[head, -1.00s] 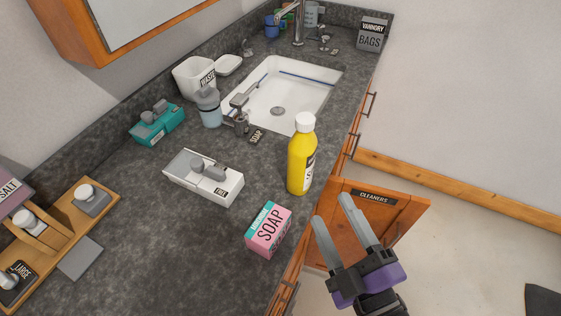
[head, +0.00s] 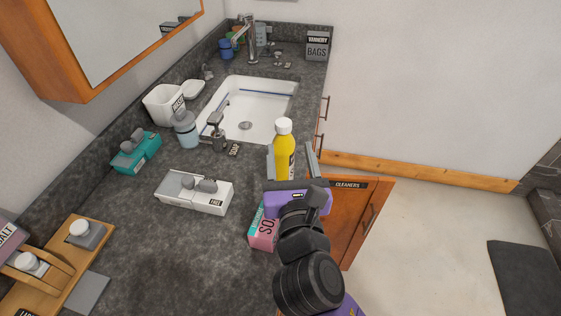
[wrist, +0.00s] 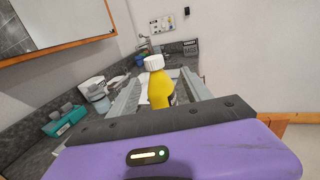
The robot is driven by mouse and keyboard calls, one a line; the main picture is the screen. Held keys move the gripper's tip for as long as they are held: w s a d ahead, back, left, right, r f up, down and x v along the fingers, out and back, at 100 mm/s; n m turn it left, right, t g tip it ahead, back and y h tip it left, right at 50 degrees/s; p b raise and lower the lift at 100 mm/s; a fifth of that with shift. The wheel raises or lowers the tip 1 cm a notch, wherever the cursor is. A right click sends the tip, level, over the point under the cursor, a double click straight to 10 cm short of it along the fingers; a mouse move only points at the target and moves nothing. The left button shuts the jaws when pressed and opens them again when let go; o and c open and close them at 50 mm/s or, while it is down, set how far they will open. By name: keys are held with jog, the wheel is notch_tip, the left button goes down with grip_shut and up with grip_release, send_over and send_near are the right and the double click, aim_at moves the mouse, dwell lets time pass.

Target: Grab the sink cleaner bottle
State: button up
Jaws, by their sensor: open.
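The sink cleaner bottle (head: 284,152) is yellow with a white cap and stands upright on the dark counter, just in front of the sink. In the head view my gripper (head: 291,158) is open, with one finger on each side of the bottle. The bottle's lower part is hidden behind my gripper there. In the wrist view the bottle (wrist: 160,87) shows between the two spread fingers, its base hidden by the gripper body. I cannot tell whether either finger touches it.
A pink soap box (head: 262,230) stands close to my gripper, partly hidden by my arm. A white box (head: 194,194) and a soap pump (head: 218,134) are to the left. The open cabinet door marked cleaners (head: 365,215) is at right.

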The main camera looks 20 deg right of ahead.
aim_at(284, 133)
jog(key=x, duration=0.4)
jog(key=p+x, duration=0.1)
jog(key=x, duration=0.2)
jog(key=shift+w+a+r, duration=0.1)
jog(key=shift+a+r, duration=0.25)
jog(key=shift+a, duration=0.05)
jog(key=shift+w+d, duration=0.1)
jog(key=shift+w, duration=0.25)
grip_shut()
dwell(0.7)
